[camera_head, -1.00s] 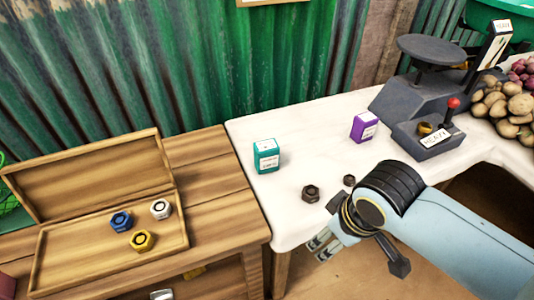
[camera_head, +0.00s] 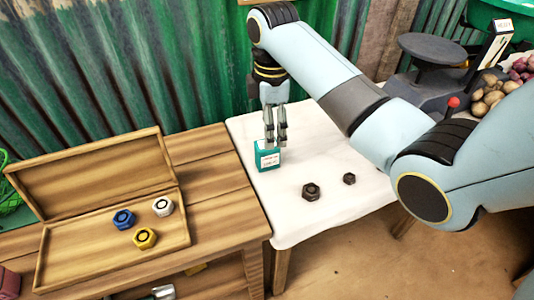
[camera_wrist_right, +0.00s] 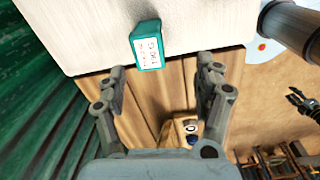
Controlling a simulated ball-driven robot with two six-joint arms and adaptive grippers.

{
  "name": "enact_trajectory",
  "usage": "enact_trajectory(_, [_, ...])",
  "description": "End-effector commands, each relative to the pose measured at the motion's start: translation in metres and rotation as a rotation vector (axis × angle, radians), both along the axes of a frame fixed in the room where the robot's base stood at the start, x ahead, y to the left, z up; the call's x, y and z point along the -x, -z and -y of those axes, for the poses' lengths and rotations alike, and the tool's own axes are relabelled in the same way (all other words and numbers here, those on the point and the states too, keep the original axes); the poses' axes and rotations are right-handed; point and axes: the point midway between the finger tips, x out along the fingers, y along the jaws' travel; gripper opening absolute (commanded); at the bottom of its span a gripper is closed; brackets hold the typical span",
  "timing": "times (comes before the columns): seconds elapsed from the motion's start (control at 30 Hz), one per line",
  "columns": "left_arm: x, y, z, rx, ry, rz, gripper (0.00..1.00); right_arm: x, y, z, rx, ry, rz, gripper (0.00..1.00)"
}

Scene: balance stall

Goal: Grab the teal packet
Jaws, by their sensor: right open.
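The teal packet (camera_head: 268,158), a small box with a white label, stands upright on the white-topped table near its left edge. It also shows in the right wrist view (camera_wrist_right: 148,45), just beyond the fingertips. My right gripper (camera_head: 276,140) points down at the packet from above, and its fingertips overlap the packet's top in the head view. In the wrist view its fingers (camera_wrist_right: 162,68) are spread apart with nothing between them. Whether a finger touches the packet is not clear. A small part of what looks like my left gripper (camera_head: 155,293) shows at the bottom edge.
Two dark nuts, one larger (camera_head: 311,192) and one smaller (camera_head: 349,179), lie right of the packet. An open wooden case (camera_head: 70,262) with blue, white and yellow nuts stands on the left wooden table. A scale (camera_head: 432,52) is behind my arm. The corrugated wall (camera_head: 130,60) is close behind.

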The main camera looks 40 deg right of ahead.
Motion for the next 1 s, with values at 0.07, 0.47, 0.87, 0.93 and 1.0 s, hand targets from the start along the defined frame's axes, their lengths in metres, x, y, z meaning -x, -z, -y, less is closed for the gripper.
enact_trajectory(0.07, [0.0, 0.0, 0.0, 0.0, 0.0, 0.0, 0.4, -0.015, -0.01, 0.001, -0.008, -0.066, -0.018, 0.69])
enact_trajectory(0.47, [0.0, 0.008, 0.0, 0.0, 0.0, -0.001, 0.4, -0.022, 0.036, 0.002, -0.014, -0.125, -0.032, 0.69])
enact_trajectory(0.87, [0.001, 0.015, 0.0, 0.0, 0.0, -0.002, 0.4, -0.02, 0.085, 0.004, -0.015, -0.124, -0.032, 0.69])
enact_trajectory(0.93, [0.001, 0.016, 0.0, 0.0, 0.0, -0.002, 0.4, -0.02, 0.091, 0.004, -0.014, -0.124, -0.031, 0.69])
enact_trajectory(1.0, [0.001, 0.016, 0.0, 0.0, 0.0, -0.002, 0.4, -0.02, 0.093, 0.004, -0.014, -0.124, -0.029, 0.69])
